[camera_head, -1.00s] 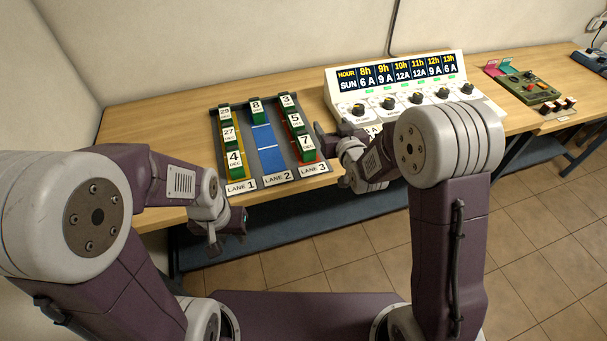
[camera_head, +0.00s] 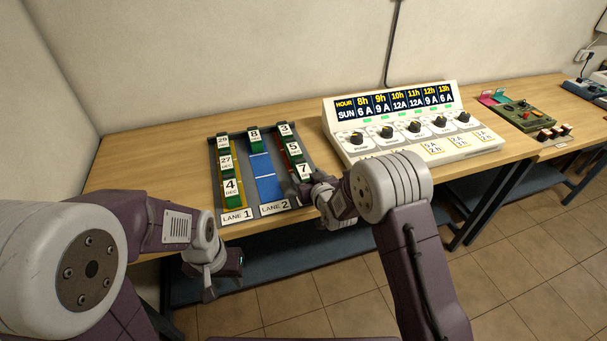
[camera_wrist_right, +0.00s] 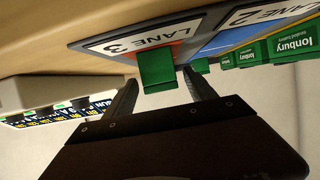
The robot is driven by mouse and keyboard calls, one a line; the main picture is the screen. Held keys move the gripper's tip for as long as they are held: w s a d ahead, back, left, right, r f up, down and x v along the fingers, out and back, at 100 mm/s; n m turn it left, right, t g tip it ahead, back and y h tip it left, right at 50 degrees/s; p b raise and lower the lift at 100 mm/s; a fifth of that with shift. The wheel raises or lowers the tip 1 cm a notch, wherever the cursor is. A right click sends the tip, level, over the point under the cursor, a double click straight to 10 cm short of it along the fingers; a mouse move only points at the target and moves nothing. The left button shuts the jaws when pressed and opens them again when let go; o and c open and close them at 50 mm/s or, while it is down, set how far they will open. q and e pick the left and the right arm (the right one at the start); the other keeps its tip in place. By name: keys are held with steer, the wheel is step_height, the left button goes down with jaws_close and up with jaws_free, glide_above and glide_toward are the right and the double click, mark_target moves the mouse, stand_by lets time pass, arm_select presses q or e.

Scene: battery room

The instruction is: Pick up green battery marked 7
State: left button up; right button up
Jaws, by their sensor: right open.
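The green battery marked 7 (camera_head: 304,171) is the front one in lane 3 of the battery rack (camera_head: 271,209). In the right wrist view a green battery (camera_wrist_right: 157,72) stands by the LANE 3 label, between and just beyond my open fingers. My right gripper (camera_head: 312,184) is at that battery's front right side and hides part of it and the lane 3 label. It also shows in the right wrist view (camera_wrist_right: 160,95), open and not closed on anything. My left gripper (camera_head: 225,272) hangs in front of the table edge, away from the rack; its jaw state is unclear.
Batteries marked 5 (camera_head: 293,149) and 3 (camera_head: 284,131) stand behind it in lane 3. Battery 8 (camera_head: 254,137) is in lane 2, battery 4 (camera_head: 232,187) in lane 1. A white console with knobs (camera_head: 412,139) stands close to the right.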

mark_target(304, 169)
steer(key=x, duration=0.3)
steer(key=shift+w+a+f, duration=0.1)
steer(key=shift+w+a, duration=0.05)
steer(key=shift+w, duration=0.15)
steer(key=shift+s, duration=0.1)
steer(key=c, duration=0.4)
jaws_close()
steer(key=shift+r, duration=0.25)
step_height(304, 169, up, 4)
steer(key=shift+r, duration=0.15)
steer(key=s+d+r, duration=0.6)
steer(key=s+d, duration=0.2)
steer(key=shift+d+r, duration=0.2)
steer(key=shift+d, duration=0.1)
